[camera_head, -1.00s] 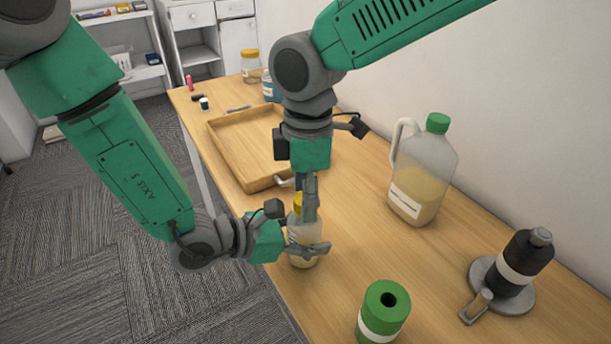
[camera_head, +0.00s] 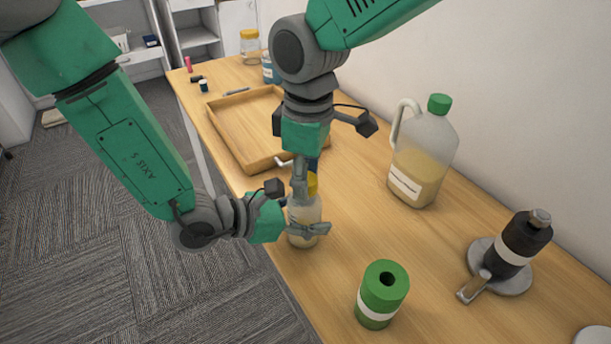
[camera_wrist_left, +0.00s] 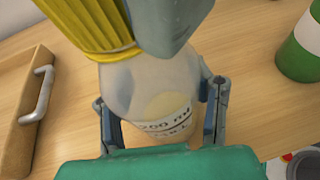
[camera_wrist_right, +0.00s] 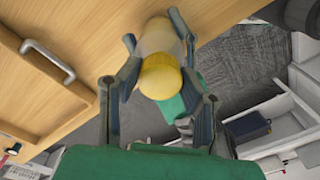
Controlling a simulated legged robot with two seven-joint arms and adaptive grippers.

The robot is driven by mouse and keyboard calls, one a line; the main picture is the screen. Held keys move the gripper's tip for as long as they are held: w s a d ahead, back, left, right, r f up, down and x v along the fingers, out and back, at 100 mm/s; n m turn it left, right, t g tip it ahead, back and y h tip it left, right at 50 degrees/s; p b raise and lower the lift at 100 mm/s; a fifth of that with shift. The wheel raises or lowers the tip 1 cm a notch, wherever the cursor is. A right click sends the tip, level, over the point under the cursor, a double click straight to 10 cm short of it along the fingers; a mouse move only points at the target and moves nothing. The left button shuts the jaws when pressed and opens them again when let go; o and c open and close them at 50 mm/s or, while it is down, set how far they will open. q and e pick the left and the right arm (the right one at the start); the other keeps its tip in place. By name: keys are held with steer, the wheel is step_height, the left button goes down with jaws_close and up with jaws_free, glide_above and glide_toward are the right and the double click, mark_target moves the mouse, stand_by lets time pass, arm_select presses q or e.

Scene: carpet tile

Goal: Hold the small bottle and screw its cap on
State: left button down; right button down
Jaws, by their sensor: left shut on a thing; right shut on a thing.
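The small bottle (camera_head: 304,236) is clear with a printed label and stands upright near the table's front edge. My left gripper (camera_head: 308,228) is shut around its body from the left; the left wrist view shows a finger on each side of the bottle (camera_wrist_left: 155,95). The ribbed yellow cap (camera_head: 312,184) sits at the bottle's top; it also shows in the right wrist view (camera_wrist_right: 160,77). My right gripper (camera_head: 303,180) comes down from above, with its fingers closed on the cap. The fingers hide part of the cap, and I cannot tell how tightly it is seated.
A wooden tray (camera_head: 227,133) with a metal handle lies just behind the bottle. A large jug (camera_head: 425,160) with a green lid stands to the right. A green cylinder (camera_head: 381,295) stands in front, and a black bottle (camera_head: 519,245) on a grey disc stands at far right.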

arm_select(q)
steer(key=shift+s, duration=0.1)
arm_select(e)
steer(key=shift+a+m, duration=0.15)
steer(key=shift+m, duration=0.55)
steer(key=shift+w, duration=0.1)
arm_select(q)
steer(key=shift+d, duration=0.1)
arm_select(e)
steer(key=c, duration=1.1)
jaws_free()
steer(key=shift+o, duration=0.2)
steer(key=shift+r, duration=0.1)
steer(key=shift+r, duration=2.2)
steer(key=shift+c, duration=0.3)
